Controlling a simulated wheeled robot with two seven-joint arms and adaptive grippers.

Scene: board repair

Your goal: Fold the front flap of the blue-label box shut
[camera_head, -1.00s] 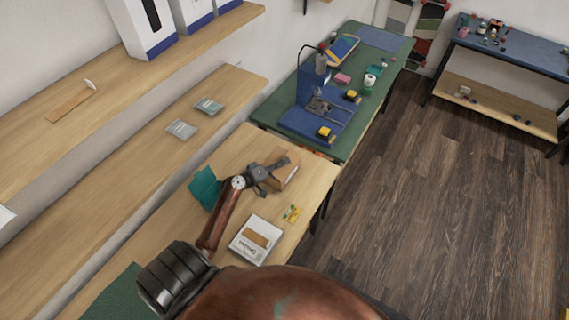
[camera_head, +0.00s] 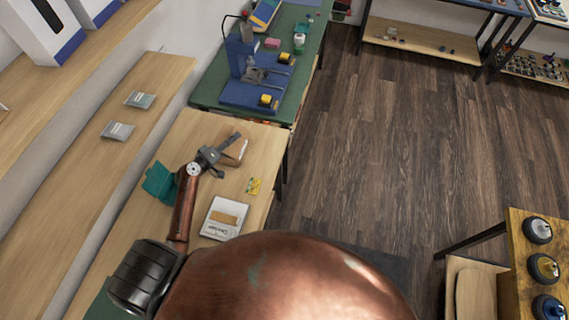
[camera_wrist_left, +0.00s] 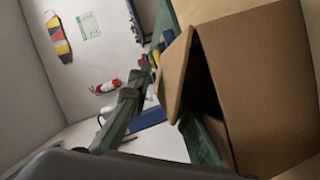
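A brown cardboard box (camera_head: 237,151) stands on the light wooden table, partly hidden behind my left gripper. No blue label shows on its visible sides. In the left wrist view the box (camera_wrist_left: 265,85) fills the right side, with a flap (camera_wrist_left: 176,72) standing partly open over a dark gap. My left gripper (camera_head: 224,153) is at the box's near left side, its fingers spread apart. In the wrist view, one finger of my left gripper (camera_wrist_left: 160,125) is left of the flap and the other is by the opening; contact cannot be told. My right gripper is not in view.
A white package (camera_head: 224,218), a yellow item (camera_head: 253,186) and a teal container (camera_head: 160,182) are on the same table (camera_head: 180,135). A green bench (camera_head: 212,88) with tools adjoins behind. Wooden shelves (camera_head: 75,200) run along the left.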

